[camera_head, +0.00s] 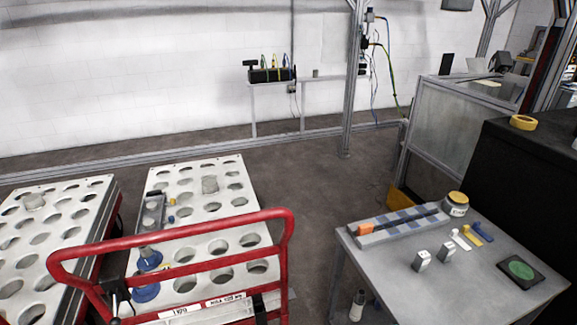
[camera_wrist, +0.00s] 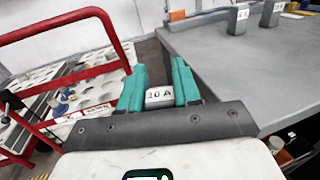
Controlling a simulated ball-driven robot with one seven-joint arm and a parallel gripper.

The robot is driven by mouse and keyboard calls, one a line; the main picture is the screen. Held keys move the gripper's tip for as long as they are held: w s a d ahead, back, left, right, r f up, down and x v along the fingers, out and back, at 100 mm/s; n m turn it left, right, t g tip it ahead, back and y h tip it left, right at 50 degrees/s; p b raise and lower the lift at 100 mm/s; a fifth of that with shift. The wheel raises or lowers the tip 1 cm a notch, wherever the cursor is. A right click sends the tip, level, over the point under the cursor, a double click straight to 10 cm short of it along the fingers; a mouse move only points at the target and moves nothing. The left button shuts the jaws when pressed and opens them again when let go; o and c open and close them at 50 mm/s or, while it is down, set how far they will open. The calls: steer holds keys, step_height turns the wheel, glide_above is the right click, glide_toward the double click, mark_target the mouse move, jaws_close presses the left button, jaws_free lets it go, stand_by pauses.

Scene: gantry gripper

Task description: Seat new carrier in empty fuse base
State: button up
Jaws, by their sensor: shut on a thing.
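My gripper (camera_wrist: 159,78) has teal fingers and is shut on a pale carrier (camera_wrist: 159,96) marked "10 A". It holds the carrier in the air, in front of the near left edge of the grey table (camera_head: 480,285). A long row of grey and blue fuse bases (camera_head: 405,220) lies along the back of that table, with an orange block (camera_head: 365,228) at its left end. The orange block also shows in the wrist view (camera_wrist: 177,15). Which base is empty cannot be told. My gripper is not visible in the head view.
Two pale carriers (camera_head: 421,261) (camera_head: 446,252) stand mid-table. A jar (camera_head: 456,204), small white, yellow and blue items, and a black pad (camera_head: 520,269) with a green disc lie to the right. A red-railed cart (camera_head: 170,226) with a holed white top stands left. Floor between is free.

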steer(key=shift+m+h, duration=0.4)
steer(key=shift+h, duration=0.2)
steer(key=shift+w+a+f, duration=0.1)
steer(key=shift+w+f, duration=0.05)
steer(key=shift+f, duration=0.6)
steer(key=shift+w+a+f, duration=0.15)
steer(key=shift+f, duration=0.65)
steer(key=shift+w+a+f, duration=0.1)
steer(key=shift+w+f, duration=0.05)
steer(key=shift+f, duration=0.6)
